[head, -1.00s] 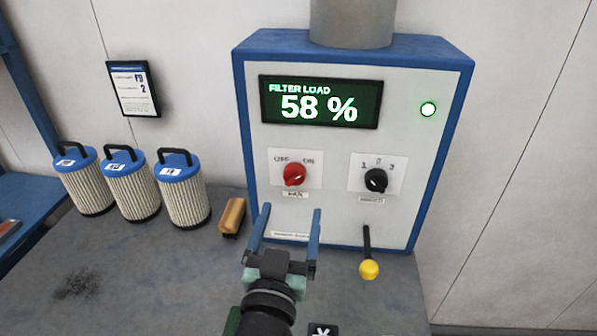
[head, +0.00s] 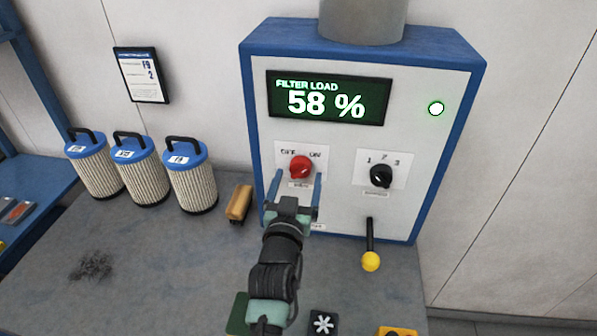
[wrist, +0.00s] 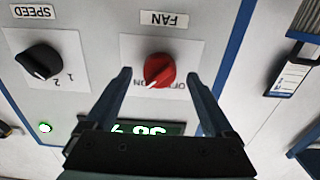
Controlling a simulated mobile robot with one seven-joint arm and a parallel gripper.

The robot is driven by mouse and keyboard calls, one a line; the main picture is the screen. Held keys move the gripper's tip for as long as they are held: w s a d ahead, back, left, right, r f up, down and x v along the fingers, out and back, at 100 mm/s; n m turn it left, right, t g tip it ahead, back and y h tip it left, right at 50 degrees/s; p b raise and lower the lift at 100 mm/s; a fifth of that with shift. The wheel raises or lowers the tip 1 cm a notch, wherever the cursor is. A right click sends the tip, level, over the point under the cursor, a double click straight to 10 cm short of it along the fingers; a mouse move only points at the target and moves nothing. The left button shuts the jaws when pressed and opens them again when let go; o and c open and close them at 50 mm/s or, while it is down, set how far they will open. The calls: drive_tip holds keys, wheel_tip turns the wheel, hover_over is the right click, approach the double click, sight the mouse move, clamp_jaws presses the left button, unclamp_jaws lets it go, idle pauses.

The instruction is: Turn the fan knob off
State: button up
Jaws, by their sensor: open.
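The red fan knob (head: 301,167) is on a white plate on the control box, below the display, with OFF at its upper left and ON at its upper right.
The black speed knob (head: 381,175) is right of the fan knob. A yellow-tipped lever (head: 371,261) sticks out below it. The display (head: 328,99) reads filter load 58 %, with a green lamp (head: 436,108) lit. A brush (head: 239,202) and several filters (head: 190,180) stand left.

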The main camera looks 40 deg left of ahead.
drive_tip(key=shift+x, duration=0.8)
drive_tip(key=c, duration=1.4)
